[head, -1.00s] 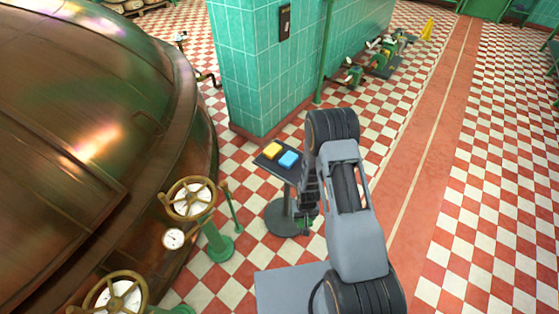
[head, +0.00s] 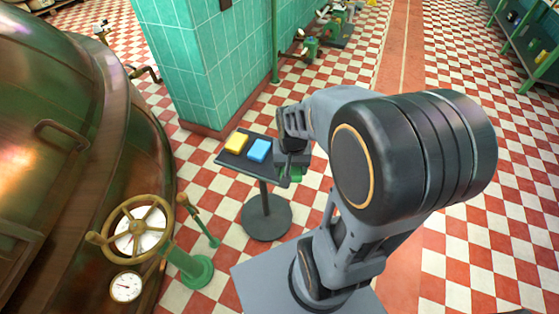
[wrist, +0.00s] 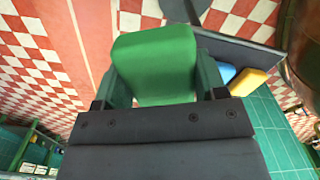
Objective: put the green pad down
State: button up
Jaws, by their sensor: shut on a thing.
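My gripper (head: 290,178) is shut on the green pad (wrist: 155,62), which sits between the two fingers in the wrist view. In the head view only a small part of the green pad (head: 297,174) shows below my gripper. It is at the right edge of a small dark tray (head: 229,162) on a round-based stand. In the wrist view the tray (wrist: 238,46) lies behind and to the right of the pad, and the pad looks apart from it. A yellow pad (head: 237,143) and a blue pad (head: 258,150) lie side by side on the tray.
A green tiled pillar (head: 200,60) stands behind the tray. A large copper kettle (head: 60,110) fills the left, with a brass valve wheel (head: 137,228) and a gauge (head: 126,286) near it. A green shelf (head: 525,45) stands at the far right. Checkered floor surrounds the stand.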

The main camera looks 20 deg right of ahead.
jog(key=w+d+f+b, duration=0.1)
jog(key=w+f, duration=0.2)
jog(key=w, duration=0.1)
jog(key=w+d+f+b, duration=0.1)
jog(key=w+f, duration=0.2)
jog(key=w, duration=0.1)
jog(key=w+d+f+b, duration=0.1)
jog(key=w+d+f, duration=0.1)
jog(key=w+f, duration=0.1)
jog(key=shift+w, duration=0.8)
jog(key=shift+w+f+b, duration=0.2)
jog(key=shift+f+b, duration=0.2)
jog(key=shift+f, duration=0.05)
jog(key=shift+f+b, duration=0.55)
jog(key=shift+f, duration=0.95)
